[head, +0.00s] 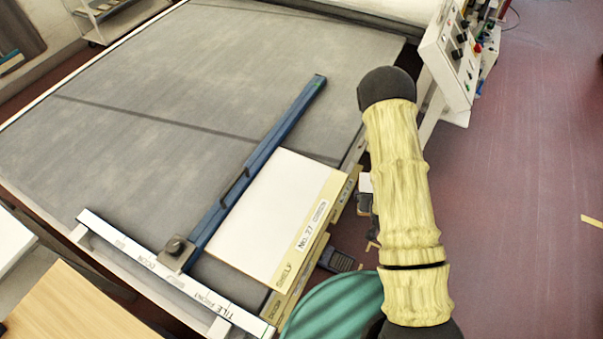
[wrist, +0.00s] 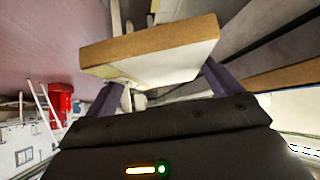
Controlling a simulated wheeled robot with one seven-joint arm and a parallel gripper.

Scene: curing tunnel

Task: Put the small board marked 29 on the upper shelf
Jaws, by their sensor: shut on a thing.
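In the wrist view my gripper (wrist: 165,82) is shut on a small board (wrist: 150,45) with a brown edge and a pale face. The board spans the gap between the two dark purple fingers, and no number on it can be read. In the head view my gripper and the held board are out of sight; only my arm shows. A larger white board (head: 272,215) labelled No. 27 lies on a grey surface against a blue bar (head: 255,160). I cannot pick out the upper shelf with certainty.
The wide grey surface (head: 170,80) is mostly clear left of the bar. A white lettered rail (head: 165,270) runs along its near edge. A control panel (head: 450,55) stands at upper right. A red object (wrist: 61,100) shows at left in the wrist view. Open floor (head: 520,180) lies right.

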